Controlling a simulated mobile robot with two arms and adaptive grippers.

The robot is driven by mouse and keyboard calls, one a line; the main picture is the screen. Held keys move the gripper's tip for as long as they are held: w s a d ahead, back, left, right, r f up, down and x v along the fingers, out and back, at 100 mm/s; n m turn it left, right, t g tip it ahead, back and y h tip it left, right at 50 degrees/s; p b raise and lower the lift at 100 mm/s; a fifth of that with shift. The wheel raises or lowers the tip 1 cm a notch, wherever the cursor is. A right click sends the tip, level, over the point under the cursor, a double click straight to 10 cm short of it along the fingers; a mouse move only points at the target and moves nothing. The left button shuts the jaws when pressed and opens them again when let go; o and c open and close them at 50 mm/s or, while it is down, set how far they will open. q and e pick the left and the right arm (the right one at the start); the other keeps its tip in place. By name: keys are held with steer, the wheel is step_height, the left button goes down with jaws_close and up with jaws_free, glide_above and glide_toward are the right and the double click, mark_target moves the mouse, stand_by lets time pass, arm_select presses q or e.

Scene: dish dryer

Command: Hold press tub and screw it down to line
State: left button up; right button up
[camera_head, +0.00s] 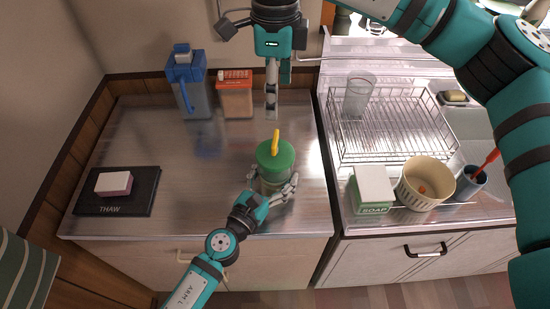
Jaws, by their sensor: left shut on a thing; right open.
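The press tub (270,185) stands upright on the steel counter, a clear tub with a green round lid (275,157) and a yellow handle (276,141) sticking up from the lid. My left gripper (280,190) is shut around the lower body of the tub from the front. Its fingers cover part of the tub, and no line on the tub can be made out. My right gripper (271,112) points down above and slightly behind the yellow handle, apart from it. It is open and empty, though seen nearly edge-on.
A blue-handled jug (190,90) and an orange box (236,97) stand at the back. A black THAW board (118,204) with a pink-and-white block (114,183) lies left. A wire rack (390,135) with a glass (358,95), a SOAP box (371,190) and a cream bowl (424,183) are right.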

mark_target(275, 138)
steer(key=shift+f, duration=0.1)
step_height(275, 138, down, 12)
steer(key=shift+r, duration=0.1)
stand_by(0.4)
steer(key=c, duration=1.2)
